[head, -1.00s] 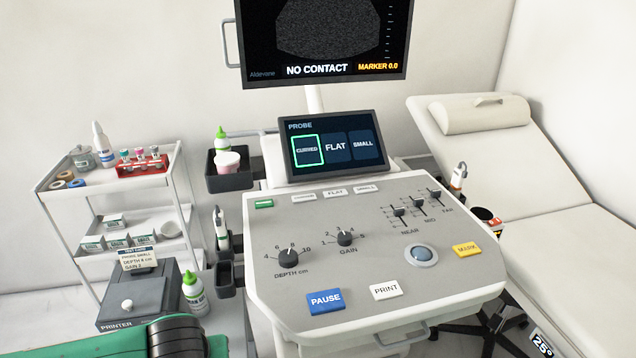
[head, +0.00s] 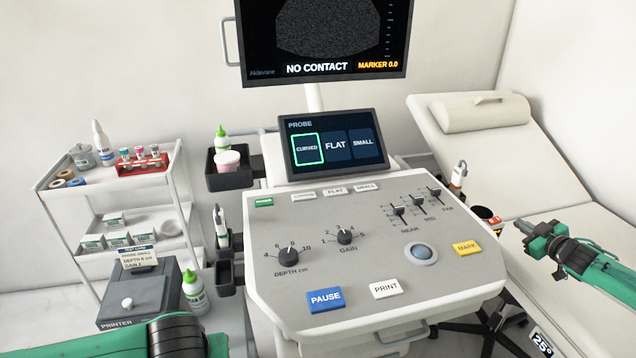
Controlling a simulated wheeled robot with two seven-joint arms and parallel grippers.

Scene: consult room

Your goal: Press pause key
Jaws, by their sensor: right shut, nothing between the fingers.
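The blue PAUSE key (head: 324,300) is at the front left of the grey control panel (head: 330,265), beside the white PRINT key (head: 386,289). My right gripper (head: 522,229) is at the right, over the cream couch and clear of the panel's right edge. Its fingers are shut and empty, and they point left. It is well apart from the PAUSE key. My left arm shows at the bottom left corner; its gripper is out of view. Nothing covers the PAUSE key.
The panel also carries a yellow MARK key (head: 467,248), a trackball (head: 421,255), knobs and sliders. A probe screen (head: 335,143) stands behind it, showing CURVED outlined. A supply cart (head: 110,195) and a printer (head: 140,295) stand left. The couch (head: 570,225) is at right.

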